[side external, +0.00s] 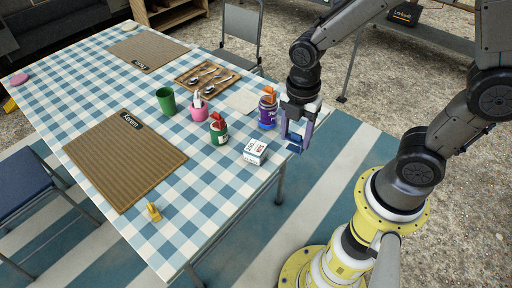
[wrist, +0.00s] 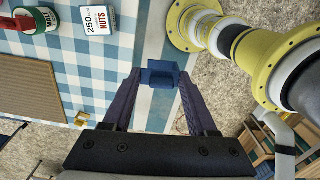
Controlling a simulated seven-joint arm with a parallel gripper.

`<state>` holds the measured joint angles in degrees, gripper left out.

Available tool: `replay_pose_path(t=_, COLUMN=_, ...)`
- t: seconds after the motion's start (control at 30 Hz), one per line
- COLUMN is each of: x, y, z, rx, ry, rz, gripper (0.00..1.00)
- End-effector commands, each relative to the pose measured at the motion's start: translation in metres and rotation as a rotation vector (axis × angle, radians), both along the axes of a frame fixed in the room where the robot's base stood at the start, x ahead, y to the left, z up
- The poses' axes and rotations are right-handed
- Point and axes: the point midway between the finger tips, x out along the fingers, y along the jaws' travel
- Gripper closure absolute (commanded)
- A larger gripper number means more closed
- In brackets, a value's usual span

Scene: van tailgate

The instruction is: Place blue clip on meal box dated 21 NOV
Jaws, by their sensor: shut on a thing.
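My gripper (side external: 294,143) is shut on a blue clip (wrist: 160,75), held between the fingertips. The clip also shows dark blue in the side external view (side external: 293,150). In the wrist view it appears just beyond the table's edge, over the striped ground mat. No box with a readable 21 NOV date shows in either view. A small white box (side external: 255,151) stands near the table edge, left of my gripper; in the wrist view its top (wrist: 97,19) reads "250" and "NUTS".
On the checked table (side external: 100,90) stand a green-and-red jar (side external: 219,132), a purple container (side external: 267,112), a pink cup (side external: 199,110) and a green cup (side external: 166,101). A yellow clip-like piece (side external: 153,212) lies by a brown mat (side external: 125,165). A cutlery tray (side external: 186,81) is farther back.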

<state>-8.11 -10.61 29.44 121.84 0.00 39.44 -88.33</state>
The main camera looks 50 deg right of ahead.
Motion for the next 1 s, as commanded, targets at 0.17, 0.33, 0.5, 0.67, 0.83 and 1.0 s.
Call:
replay_pose_path(t=0.17, x=0.004, y=-0.025, z=0.011, rx=0.000, ry=-0.001, rz=-0.090, gripper=0.93)
replay_pose_path(t=0.33, x=0.016, y=-0.031, z=0.007, rx=-0.001, ry=0.004, rz=-0.114, gripper=0.93)
replay_pose_path(t=0.5, x=0.049, y=-0.030, z=-0.008, rx=-0.001, ry=0.006, rz=-0.114, gripper=0.93)
replay_pose_path(t=0.67, x=0.083, y=-0.029, z=-0.023, rx=-0.001, ry=0.004, rz=-0.113, gripper=0.93)
replay_pose_path(t=0.83, x=0.111, y=-0.028, z=-0.050, rx=-0.001, ry=0.007, rz=-0.113, gripper=0.93)
replay_pose_path(t=1.0, x=0.131, y=-0.027, z=-0.073, rx=-0.001, ry=0.004, rz=-0.113, gripper=0.93)
